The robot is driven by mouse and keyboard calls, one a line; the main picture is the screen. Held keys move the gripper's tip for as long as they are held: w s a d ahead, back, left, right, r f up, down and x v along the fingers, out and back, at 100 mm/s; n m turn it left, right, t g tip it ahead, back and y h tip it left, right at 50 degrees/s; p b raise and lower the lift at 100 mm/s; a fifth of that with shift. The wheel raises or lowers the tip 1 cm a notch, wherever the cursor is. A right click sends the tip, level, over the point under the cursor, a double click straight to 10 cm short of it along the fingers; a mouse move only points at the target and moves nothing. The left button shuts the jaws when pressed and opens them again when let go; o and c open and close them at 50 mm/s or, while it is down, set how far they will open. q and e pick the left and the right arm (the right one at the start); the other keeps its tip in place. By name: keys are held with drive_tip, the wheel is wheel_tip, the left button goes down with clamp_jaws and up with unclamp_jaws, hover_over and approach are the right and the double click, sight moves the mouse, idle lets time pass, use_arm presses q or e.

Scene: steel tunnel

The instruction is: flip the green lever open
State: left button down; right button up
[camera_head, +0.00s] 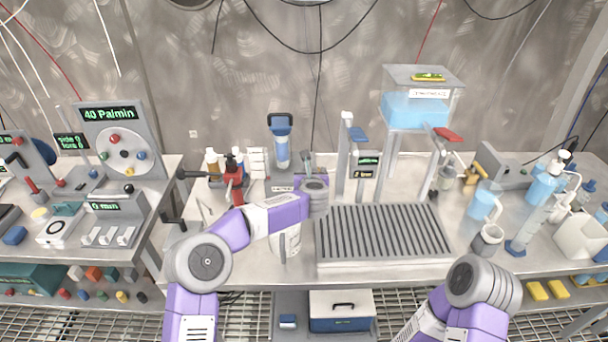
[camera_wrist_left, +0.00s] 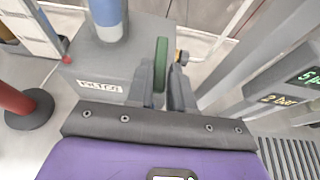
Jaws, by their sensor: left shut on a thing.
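The green lever (camera_wrist_left: 160,63) shows in the left wrist view as a narrow green upright piece, seen edge-on beside a grey block with a white label (camera_wrist_left: 100,85). My left gripper (camera_wrist_left: 164,88) is shut on the lever, with one dark finger on each side of it. In the head view my left gripper (camera_head: 307,163) is at the middle of the bench, right of the blue-topped clear cylinder (camera_head: 282,150). The lever cannot be made out there behind the gripper and wrist. Only links of my right arm show, at the lower right; its gripper is out of view.
A stand with small displays (camera_head: 366,172) is close to the right of my left gripper. A slatted grey tray (camera_head: 380,262) lies in front of it. A red holder and bottles (camera_head: 232,165) stand left. A blue water tank (camera_head: 415,109) stands at the back right.

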use_arm(q)
drive_tip(key=shift+d, duration=0.1)
drive_tip(key=c, duration=1.1)
unclamp_jaws()
drive_tip(key=shift+v, duration=3.8)
